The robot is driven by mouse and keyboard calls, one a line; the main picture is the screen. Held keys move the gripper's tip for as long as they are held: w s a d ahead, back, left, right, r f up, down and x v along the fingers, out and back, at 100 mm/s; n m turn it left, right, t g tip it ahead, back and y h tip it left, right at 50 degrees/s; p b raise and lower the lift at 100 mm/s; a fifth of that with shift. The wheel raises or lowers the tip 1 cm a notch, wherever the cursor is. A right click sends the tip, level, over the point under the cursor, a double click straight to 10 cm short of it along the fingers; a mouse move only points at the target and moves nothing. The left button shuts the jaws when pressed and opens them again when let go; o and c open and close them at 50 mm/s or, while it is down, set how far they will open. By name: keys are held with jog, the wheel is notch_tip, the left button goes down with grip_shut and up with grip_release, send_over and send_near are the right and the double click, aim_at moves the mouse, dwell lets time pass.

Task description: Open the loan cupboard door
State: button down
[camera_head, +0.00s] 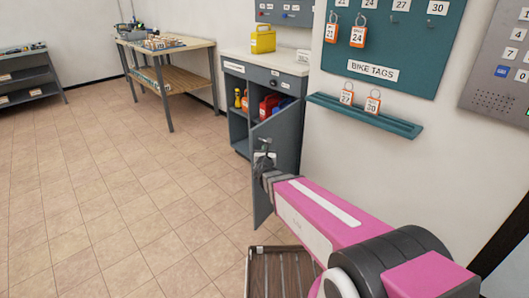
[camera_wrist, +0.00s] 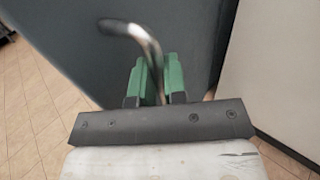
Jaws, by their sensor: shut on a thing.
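The loan cupboard (camera_head: 236,148) is a dark grey unit with a pale top against the wall. Its door (camera_head: 286,134) stands swung out from the front, and red and yellow items show inside. In the wrist view the door (camera_wrist: 60,50) is a dark panel filling much of the picture. My gripper (camera_head: 264,160) is at the door's face in the head view. In the wrist view its green fingers (camera_wrist: 156,82) are shut on the curved metal door handle (camera_wrist: 140,36). The gripper partly hides the handle in the head view.
A slatted rack (camera_head: 282,275) stands on the floor below my arm. A teal shelf (camera_head: 364,115) with orange tags juts from the wall at right. A workbench (camera_head: 165,75) stands at the back left. The tiled floor left of the door is clear.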

jog(key=c, duration=1.2)
grip_release()
jog(key=shift+s, duration=0.1)
jog(key=s, duration=1)
jog(key=shift+s+a, duration=0.35)
jog(key=s+d+f+m+g+h, duration=0.15)
jog(key=d+m+g+h, duration=0.3)
jog(key=d+m, duration=0.5)
jog(key=s+d+f+m+g+h, duration=0.15)
jog(key=d+m+g+h, duration=0.3)
jog(key=d+m, duration=0.55)
jog(key=s+f+m+g+y, duration=0.2)
jog(key=s+m+g+y, duration=0.2)
jog(key=m, duration=0.4)
jog(key=s+a+f+m+g+y, duration=0.1)
jog(key=s+f+m+g+y, duration=0.2)
jog(key=m+g+y, duration=0.2)
jog(key=m+y, duration=0.1)
jog(key=m, duration=0.1)
jog(key=shift+s+a+m, duration=0.15)
jog(key=shift+s+m, duration=0.2)
